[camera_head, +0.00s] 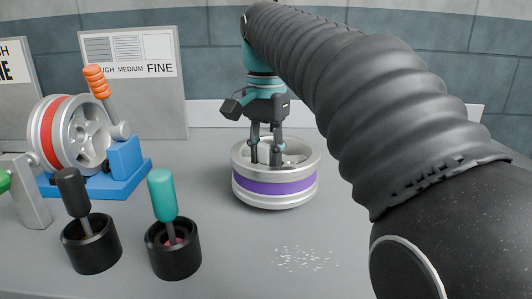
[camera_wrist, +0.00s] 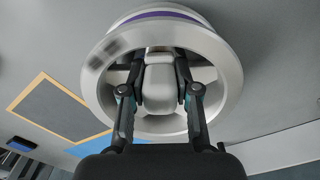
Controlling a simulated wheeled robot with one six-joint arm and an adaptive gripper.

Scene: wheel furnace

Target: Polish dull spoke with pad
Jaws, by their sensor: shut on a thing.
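A silver wheel with a purple band (camera_head: 262,188) lies flat on the grey bench, its open face up; its rim also shows in the wrist view (camera_wrist: 228,75). My gripper (camera_head: 265,158) points down into the wheel, its fingers inside the rim. Dark blurred patches (camera_wrist: 103,57) show on the wheel's rim. The dull spoke cannot be made out.
Two black cups hold a black-handled tool (camera_head: 72,190) and a teal-handled tool (camera_head: 162,195) at front left. A red-banded wheel (camera_head: 62,135) stands on a blue base with an orange-handled lever. White flecks (camera_head: 305,259) lie in front of the purple wheel. Sign panels stand behind.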

